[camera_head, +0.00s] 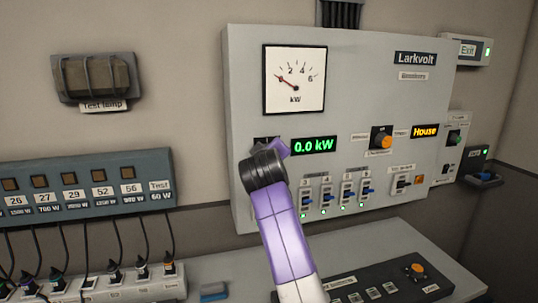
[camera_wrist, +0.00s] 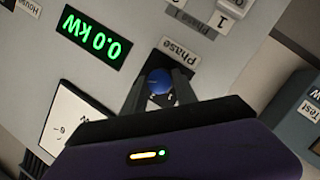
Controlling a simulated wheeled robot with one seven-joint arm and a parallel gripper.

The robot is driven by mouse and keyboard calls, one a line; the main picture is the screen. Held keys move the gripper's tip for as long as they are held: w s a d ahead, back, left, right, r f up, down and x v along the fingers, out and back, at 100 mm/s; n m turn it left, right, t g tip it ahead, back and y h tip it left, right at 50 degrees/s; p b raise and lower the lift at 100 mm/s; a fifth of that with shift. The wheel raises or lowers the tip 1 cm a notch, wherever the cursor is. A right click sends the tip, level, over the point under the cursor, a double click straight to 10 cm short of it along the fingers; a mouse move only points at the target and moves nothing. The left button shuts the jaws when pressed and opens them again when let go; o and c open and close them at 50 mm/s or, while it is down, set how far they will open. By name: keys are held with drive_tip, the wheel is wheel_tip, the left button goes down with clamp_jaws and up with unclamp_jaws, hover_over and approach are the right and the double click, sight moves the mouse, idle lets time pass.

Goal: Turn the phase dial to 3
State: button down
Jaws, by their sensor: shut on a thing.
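The phase dial (camera_wrist: 158,78) is a small blue knob below a "Phase" label (camera_wrist: 180,54) in the wrist view, which sees the panel turned on its side. My gripper (camera_wrist: 159,90) has its two dark fingers closed on either side of the knob. Small number marks show by the fingers, partly covered, and I cannot tell where the dial points. In the head view my purple and black wrist covers the dial, left of the green 0.0 kW display (camera_head: 313,145).
The grey Larkvolt panel (camera_head: 360,90) carries a kW meter (camera_head: 295,79), an orange knob (camera_head: 381,139) and a row of blue faders (camera_head: 326,197) just right of my arm. A desk with a black console (camera_head: 385,291) lies below. A socket strip with plugs is at the lower left.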

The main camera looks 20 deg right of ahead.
drive_tip(key=shift+f, duration=0.1)
drive_tip(key=c, duration=1)
unclamp_jaws()
drive_tip(key=shift+o, duration=0.2)
drive_tip(key=b+v, duration=0.2)
drive_tip(key=v, duration=0.6)
drive_tip(key=shift+w, duration=0.1)
